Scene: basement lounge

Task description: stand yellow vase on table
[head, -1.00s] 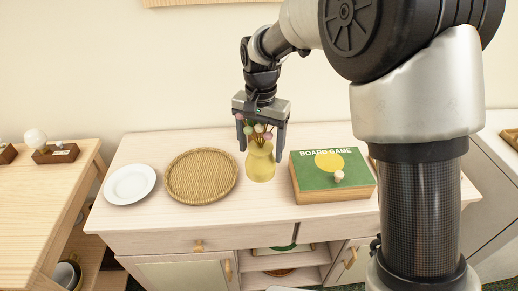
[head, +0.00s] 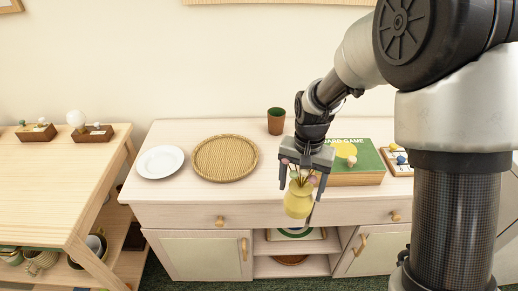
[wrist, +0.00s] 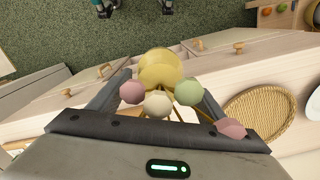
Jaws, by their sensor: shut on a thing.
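The yellow vase (head: 297,202) holds several small round flowers in pink, white and green. My gripper (head: 298,208) is shut on it, and the vase hangs roughly upright in front of the front edge of the pale sideboard (head: 175,205). In the wrist view the vase (wrist: 160,68) sits between my two fingers, with green carpet and the sideboard's drawer front behind it. The flowers partly hide its neck. A light wooden table (head: 55,175) stands at the left in the head view, apart from the vase.
On the sideboard are a white plate (head: 161,162), a round wicker tray (head: 225,158), a brown cup (head: 276,121) and a green board game box (head: 355,165). Two small wooden boxes (head: 37,133) (head: 92,133) stand at the table's back. The table's middle is clear.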

